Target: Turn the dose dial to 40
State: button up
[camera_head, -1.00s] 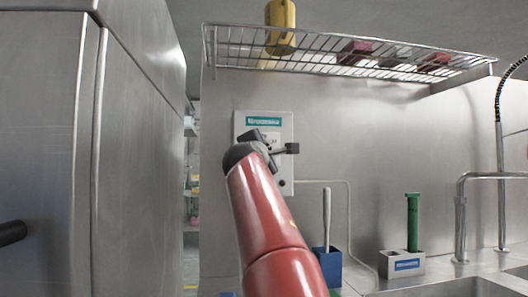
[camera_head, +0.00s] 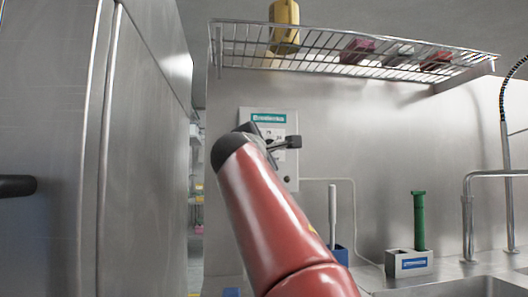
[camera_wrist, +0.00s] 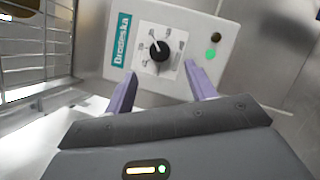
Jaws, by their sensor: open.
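The dose dial (camera_wrist: 159,50) is a round black knob with a white pointer mark, in the middle of a white scale plate in the wrist view. The scale numbers are too small to read. The plate sits on a pale control box (camera_wrist: 189,22) with a teal label; the box also shows on the back wall in the head view (camera_head: 291,122), where my arm hides the dial. My gripper (camera_wrist: 160,78) is open, its two purple fingers apart and empty. The fingertips point at the box, a little below the dial in the wrist view, and do not touch the knob.
A green light (camera_wrist: 211,54) and a dark button (camera_wrist: 216,38) sit on the box. A wire shelf (camera_head: 350,52) with a yellow canister (camera_head: 284,25) hangs above. A steel cabinet (camera_head: 145,150) stands left; a grey holder (camera_head: 408,264) and sink are lower right.

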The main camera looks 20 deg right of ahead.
jog(key=d+r+n+t+y, duration=0.3)
jog(key=d+r+n+t, duration=0.15)
jog(key=n, duration=0.85)
notch_tip(320, 180, down, 6)
jog(key=s+d+n+y, duration=0.1)
jog(key=d+n+y, duration=0.1)
jog(key=n+y, duration=1.05)
jog(key=w+a+r+n+h+p, duration=0.1)
jog(key=w+r+n+h+p, duration=0.1)
jog(key=w, duration=0.5)
jog(key=shift+r+n+h+p, duration=0.15)
jog(key=shift+n+h+p, duration=0.6)
jog(key=shift+n+p, duration=0.3)
jog(key=shift+a, duration=0.1)
jog(key=c, duration=1)
